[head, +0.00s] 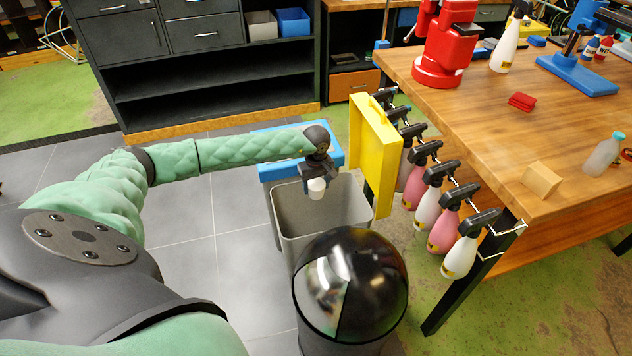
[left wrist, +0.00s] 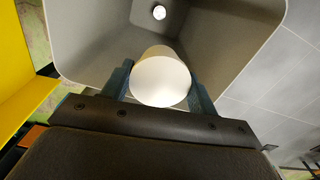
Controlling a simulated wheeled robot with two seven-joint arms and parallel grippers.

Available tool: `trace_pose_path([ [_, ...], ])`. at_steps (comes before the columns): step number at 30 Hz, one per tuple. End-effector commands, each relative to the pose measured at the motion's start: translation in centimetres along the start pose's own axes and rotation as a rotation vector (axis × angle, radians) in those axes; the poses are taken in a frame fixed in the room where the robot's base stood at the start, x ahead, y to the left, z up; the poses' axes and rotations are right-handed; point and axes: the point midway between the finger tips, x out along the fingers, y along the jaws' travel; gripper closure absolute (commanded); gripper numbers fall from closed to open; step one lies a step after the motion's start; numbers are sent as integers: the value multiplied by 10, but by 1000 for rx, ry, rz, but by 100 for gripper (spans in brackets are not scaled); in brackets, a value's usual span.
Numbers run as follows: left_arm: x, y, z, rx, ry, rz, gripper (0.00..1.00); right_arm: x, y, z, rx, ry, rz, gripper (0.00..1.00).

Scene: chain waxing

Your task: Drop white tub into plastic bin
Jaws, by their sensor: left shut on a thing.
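The white tub (head: 317,188) is held in my left gripper (head: 317,181), over the opening of the grey plastic bin (head: 311,222). In the left wrist view the tub (left wrist: 160,80) sits between the two fingers of the gripper (left wrist: 160,88), which touch its sides. The bin (left wrist: 225,40) opens below it, and a small round white thing (left wrist: 159,12) lies on the bin's floor. My right gripper is not in view.
A blue-lidded bin (head: 285,142) stands behind the grey bin, and a black domed bin (head: 352,285) stands in front. A yellow case (head: 373,150) and several spray bottles (head: 446,222) hang along the wooden bench (head: 480,110) at right. Floor at left is clear.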

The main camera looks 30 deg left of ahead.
Motion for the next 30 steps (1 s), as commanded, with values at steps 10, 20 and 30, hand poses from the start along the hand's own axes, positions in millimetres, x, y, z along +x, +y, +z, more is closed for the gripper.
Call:
trace_pose_path([
  [10, 0, 0, 0, 0, 0, 0, 20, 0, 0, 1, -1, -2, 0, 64],
  [20, -1, 0, 0, 1, 0, 0, 16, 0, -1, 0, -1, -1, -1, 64],
  [30, -42, 1, -1, 1, 2, 3, 16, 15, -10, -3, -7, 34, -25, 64],
])
